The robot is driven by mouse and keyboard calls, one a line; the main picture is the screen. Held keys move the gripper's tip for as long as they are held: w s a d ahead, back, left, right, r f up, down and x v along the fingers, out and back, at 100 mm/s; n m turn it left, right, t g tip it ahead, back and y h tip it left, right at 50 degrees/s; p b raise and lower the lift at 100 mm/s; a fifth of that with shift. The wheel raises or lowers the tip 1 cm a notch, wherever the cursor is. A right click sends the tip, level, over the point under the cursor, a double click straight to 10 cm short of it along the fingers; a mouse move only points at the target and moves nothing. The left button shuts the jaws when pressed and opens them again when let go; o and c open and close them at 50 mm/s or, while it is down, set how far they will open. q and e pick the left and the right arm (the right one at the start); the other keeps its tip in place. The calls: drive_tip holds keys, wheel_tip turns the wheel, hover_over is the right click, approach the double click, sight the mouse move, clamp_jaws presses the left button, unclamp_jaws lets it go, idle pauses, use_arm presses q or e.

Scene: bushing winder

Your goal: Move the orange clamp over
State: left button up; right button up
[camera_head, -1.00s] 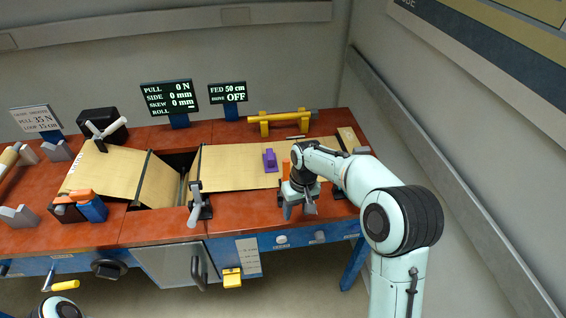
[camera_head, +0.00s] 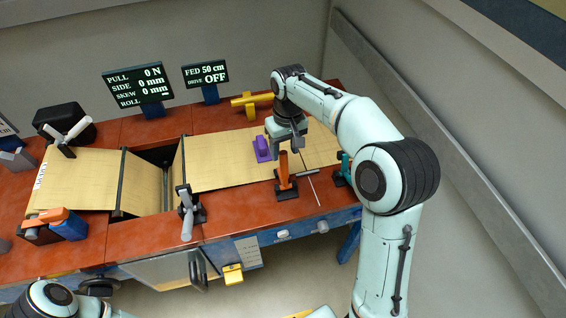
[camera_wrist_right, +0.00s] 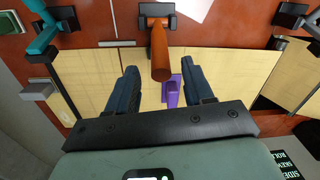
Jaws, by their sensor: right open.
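The orange clamp (camera_head: 285,172) stands at the front edge of the tan sheet (camera_head: 222,160), with its orange lever raised above a black base. It also shows in the wrist view (camera_wrist_right: 160,50), its lever end pointing toward my gripper. My right gripper (camera_head: 284,146) is open and empty, above the sheet just behind the clamp. In the wrist view its two fingers (camera_wrist_right: 160,68) are spread either side of the lever's line; I cannot tell how far the lever reaches between them. Part of my left arm is at the bottom left; its gripper is out of view.
A purple block (camera_head: 262,149) lies on the sheet left of my gripper. A teal clamp (camera_head: 343,168) is to the right, a grey-handled clamp (camera_head: 187,205) to the left. A thin rod (camera_head: 310,183) lies beside the orange clamp. A yellow-ended roller (camera_head: 250,104) is behind.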

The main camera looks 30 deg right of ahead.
sight(283, 162)
wheel_tip(283, 162, down, 6)
drive_tip(key=shift+w+a+f+b, duration=0.1)
drive_tip(key=shift+a+f+b, duration=0.05)
drive_tip(key=shift+b, duration=0.15)
drive_tip(key=shift+c, duration=0.4)
clamp_jaws()
